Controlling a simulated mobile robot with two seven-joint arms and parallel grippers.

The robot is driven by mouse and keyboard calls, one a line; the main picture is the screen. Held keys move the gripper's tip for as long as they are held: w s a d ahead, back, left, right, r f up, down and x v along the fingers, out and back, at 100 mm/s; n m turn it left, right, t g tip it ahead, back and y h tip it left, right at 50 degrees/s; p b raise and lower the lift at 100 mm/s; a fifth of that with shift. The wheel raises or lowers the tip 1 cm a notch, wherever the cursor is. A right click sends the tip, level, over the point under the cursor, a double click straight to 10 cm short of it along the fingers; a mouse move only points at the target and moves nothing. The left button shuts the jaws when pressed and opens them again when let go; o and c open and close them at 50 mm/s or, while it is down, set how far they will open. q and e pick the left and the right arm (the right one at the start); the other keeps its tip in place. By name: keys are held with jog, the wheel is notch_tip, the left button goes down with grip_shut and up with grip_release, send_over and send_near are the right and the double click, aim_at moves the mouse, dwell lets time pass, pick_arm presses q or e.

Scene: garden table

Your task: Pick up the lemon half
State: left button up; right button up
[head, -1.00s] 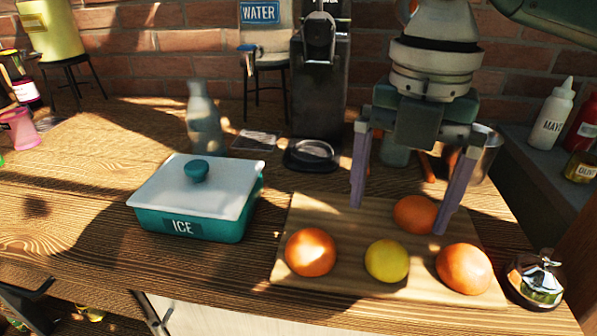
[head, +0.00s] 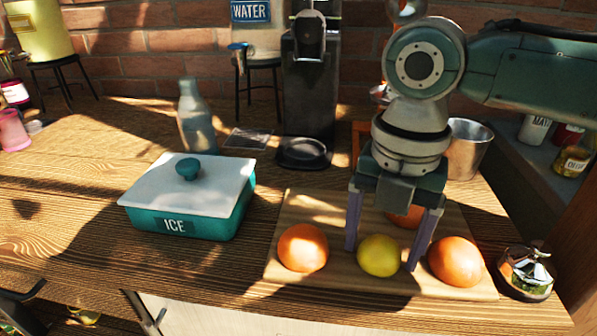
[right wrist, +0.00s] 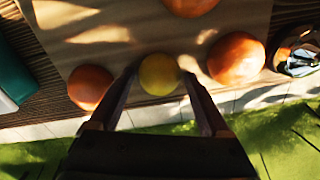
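The lemon half (head: 379,256) is a round yellow piece on the wooden cutting board (head: 335,283), between two oranges at the board's front. My right gripper (head: 381,258) is open and reaches down over the board, one finger on each side of the lemon half in the head view. The right wrist view shows the lemon half (right wrist: 159,74) between the open fingertips (right wrist: 158,72). I cannot tell whether the fingers touch it. My left gripper is not in view.
Oranges sit close by: left (head: 303,248), right (head: 455,261) and one behind (head: 405,216), partly hidden by my gripper. A teal ICE box (head: 205,222) stands left of the board. A metal bell-like item (head: 526,273) stands right, near the table's edge.

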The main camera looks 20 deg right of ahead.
jog(key=c, duration=1)
jog(key=shift+c, duration=0.2)
